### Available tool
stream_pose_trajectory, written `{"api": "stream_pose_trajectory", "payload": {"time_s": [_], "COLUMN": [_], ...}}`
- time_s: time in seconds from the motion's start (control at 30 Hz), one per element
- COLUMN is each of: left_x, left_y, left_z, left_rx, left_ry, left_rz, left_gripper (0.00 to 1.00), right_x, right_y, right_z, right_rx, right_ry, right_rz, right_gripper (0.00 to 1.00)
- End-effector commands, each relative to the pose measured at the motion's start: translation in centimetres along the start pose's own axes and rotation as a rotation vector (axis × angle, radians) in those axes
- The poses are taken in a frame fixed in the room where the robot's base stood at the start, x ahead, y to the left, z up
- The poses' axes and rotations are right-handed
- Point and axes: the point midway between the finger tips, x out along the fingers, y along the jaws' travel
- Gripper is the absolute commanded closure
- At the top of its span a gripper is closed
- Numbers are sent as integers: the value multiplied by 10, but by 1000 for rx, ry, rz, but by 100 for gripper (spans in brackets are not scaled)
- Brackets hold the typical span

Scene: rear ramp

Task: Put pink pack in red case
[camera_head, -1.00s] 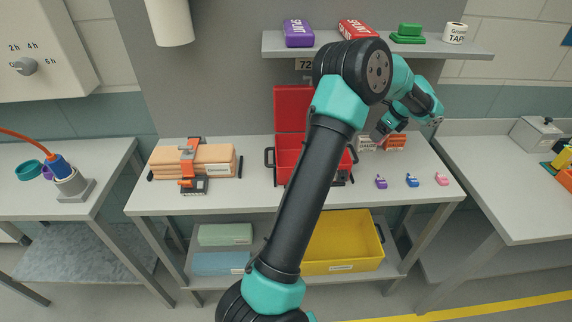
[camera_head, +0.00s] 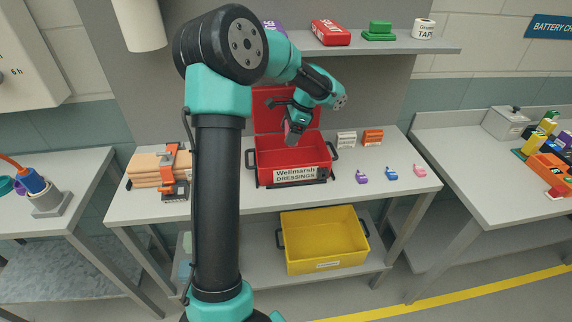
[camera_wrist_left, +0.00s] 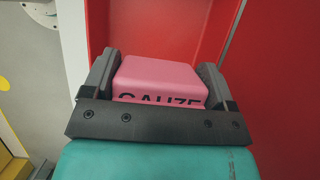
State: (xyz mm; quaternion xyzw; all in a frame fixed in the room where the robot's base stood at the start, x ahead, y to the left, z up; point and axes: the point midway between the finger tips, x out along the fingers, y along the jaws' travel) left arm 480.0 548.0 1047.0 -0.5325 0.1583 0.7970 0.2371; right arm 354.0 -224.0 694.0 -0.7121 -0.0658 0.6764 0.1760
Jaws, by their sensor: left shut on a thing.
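The pink pack (camera_wrist_left: 160,75), with dark "GAUZE" lettering, is between the two fingers of my left gripper in the left wrist view. My left gripper (camera_head: 290,130) is shut on it, and only a sliver of pink shows in the head view. The red case (camera_head: 263,165) stands open on the middle bench, lid raised at the back, with a "Wellmarsh DRESSINGS" label in front. The gripper and pack are over the case's opening, in front of the lid. Red surfaces of the case (camera_wrist_left: 185,25) fill much of the wrist view. My right gripper is not in view.
White and orange packs (camera_head: 373,136) stand right of the case, with small purple, blue and pink clips (camera_head: 391,173) in front. Tan packs with an orange clamp (camera_head: 171,165) lie left. A shelf (camera_head: 400,47) runs above; a yellow bin (camera_head: 325,265) is below.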

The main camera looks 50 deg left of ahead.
Motion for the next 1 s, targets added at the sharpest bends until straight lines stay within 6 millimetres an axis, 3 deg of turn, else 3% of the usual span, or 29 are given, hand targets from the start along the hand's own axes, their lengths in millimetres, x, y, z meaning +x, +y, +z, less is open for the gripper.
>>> {"api": "stream_pose_trajectory", "payload": {"time_s": [0.27, 0.63, 1.0], "left_x": [5, 54, 58], "left_y": [0, 0, 0], "left_z": [-2, -23, -25], "left_rx": [2, 2, 2], "left_ry": [0, -1, 0], "left_rz": [0, 1, -1], "left_gripper": [43, 43, 43], "right_x": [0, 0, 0], "right_y": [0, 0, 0], "right_z": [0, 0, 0], "right_rx": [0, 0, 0], "right_ry": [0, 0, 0], "right_rz": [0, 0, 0], "right_gripper": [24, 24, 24]}}
